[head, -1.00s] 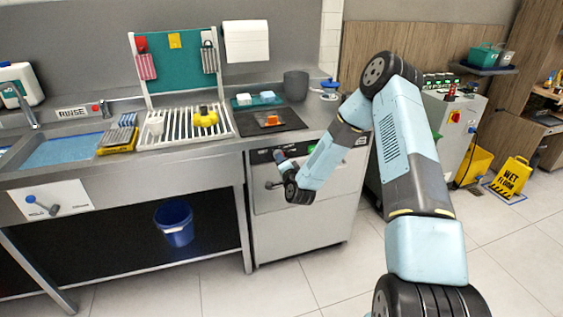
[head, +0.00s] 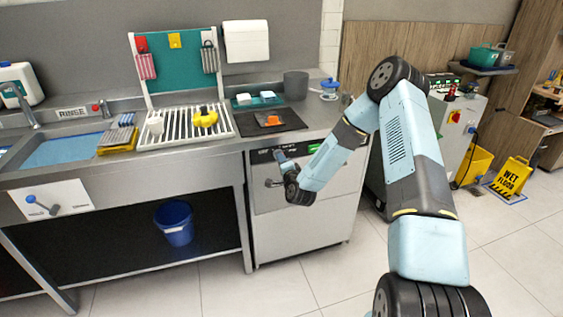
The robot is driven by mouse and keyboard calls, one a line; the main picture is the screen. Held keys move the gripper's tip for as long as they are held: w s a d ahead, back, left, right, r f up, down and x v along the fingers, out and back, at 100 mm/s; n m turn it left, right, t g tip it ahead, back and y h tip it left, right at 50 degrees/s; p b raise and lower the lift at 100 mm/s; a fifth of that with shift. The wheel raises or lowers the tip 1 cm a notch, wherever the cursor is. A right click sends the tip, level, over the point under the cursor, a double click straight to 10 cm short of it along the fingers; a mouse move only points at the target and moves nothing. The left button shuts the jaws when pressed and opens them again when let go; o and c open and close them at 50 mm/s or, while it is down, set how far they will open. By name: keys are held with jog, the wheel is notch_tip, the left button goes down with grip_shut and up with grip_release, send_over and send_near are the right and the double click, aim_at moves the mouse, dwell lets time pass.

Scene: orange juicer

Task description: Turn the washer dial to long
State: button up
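The washer (head: 298,233) is a grey under-counter machine with a dark control strip (head: 262,156) along its top and a small green lit display (head: 314,148). My arm's end is in front of the upper part of the washer. My gripper (head: 281,156) is small and dark here, close to the control strip; whether it touches the strip cannot be told. Its fingers are too small to tell open from shut. I cannot make out the dial or its markings; my gripper and wrist hide part of the panel. A handle (head: 272,184) shows on the washer front, left of my wrist.
The steel counter (head: 190,155) above holds a drying rack (head: 165,132), a dark tray (head: 290,127) and a grey pot (head: 296,85). A blue bucket (head: 174,224) stands on the shelf at left. A yellow wet-floor sign (head: 512,177) is at right. The floor before the washer is clear.

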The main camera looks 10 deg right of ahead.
jog(key=o, duration=0.4)
jog(key=shift+c, duration=0.2)
jog(key=shift+r, duration=0.1)
jog(key=s+d, duration=0.2)
jog(key=s, duration=1.1)
jog(key=shift+s+d, duration=0.2)
jog(key=shift+d, duration=0.1)
